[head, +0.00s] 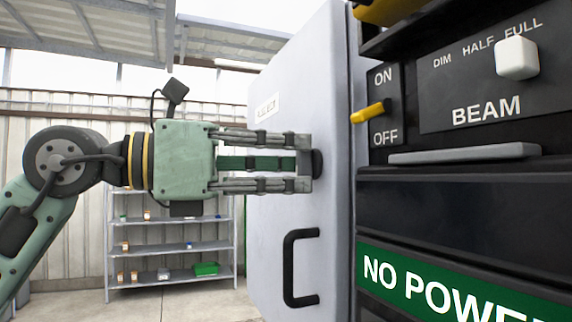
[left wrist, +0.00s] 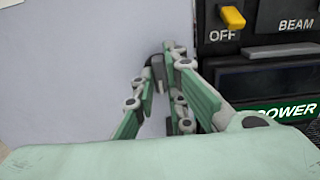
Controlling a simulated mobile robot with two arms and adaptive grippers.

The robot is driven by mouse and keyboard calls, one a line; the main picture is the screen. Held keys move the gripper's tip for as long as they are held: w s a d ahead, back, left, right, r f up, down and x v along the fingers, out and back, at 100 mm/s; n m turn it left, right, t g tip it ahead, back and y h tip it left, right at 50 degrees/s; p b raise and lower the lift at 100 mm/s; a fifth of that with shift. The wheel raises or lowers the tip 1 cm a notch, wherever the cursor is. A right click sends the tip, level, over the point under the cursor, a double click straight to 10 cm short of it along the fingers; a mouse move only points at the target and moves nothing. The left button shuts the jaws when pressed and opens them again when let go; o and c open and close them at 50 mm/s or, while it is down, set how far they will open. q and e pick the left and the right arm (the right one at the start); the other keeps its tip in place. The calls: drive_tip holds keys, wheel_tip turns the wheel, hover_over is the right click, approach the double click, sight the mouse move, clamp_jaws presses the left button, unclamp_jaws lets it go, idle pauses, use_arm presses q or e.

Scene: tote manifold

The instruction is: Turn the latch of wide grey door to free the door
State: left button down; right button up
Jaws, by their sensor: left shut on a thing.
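The wide grey door (head: 275,215) stands left of the black panel, with a small label near its upper left. Its dark latch (head: 317,164) is near the door's right edge, above a black pull handle (head: 301,268). My left gripper (head: 304,164) comes in from the left and is shut on the latch; its fingers hide most of it. In the left wrist view the fingers (left wrist: 165,85) close around the dark latch (left wrist: 157,64) against the grey door (left wrist: 70,75). The latch's exact angle is hard to tell. My right gripper is not in view.
Close on the right is a black panel (head: 440,135) with a yellow ON/OFF switch (head: 371,112), a white BEAM knob (head: 516,58) and a green NO POWER sign (head: 450,285). A shelf (head: 170,248) with small items stands far behind.

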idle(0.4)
use_arm(q)
drive_tip(key=c, duration=1.8)
unclamp_jaws()
drive_tip(key=v, duration=1.2)
drive_tip(key=shift+f, duration=0.1)
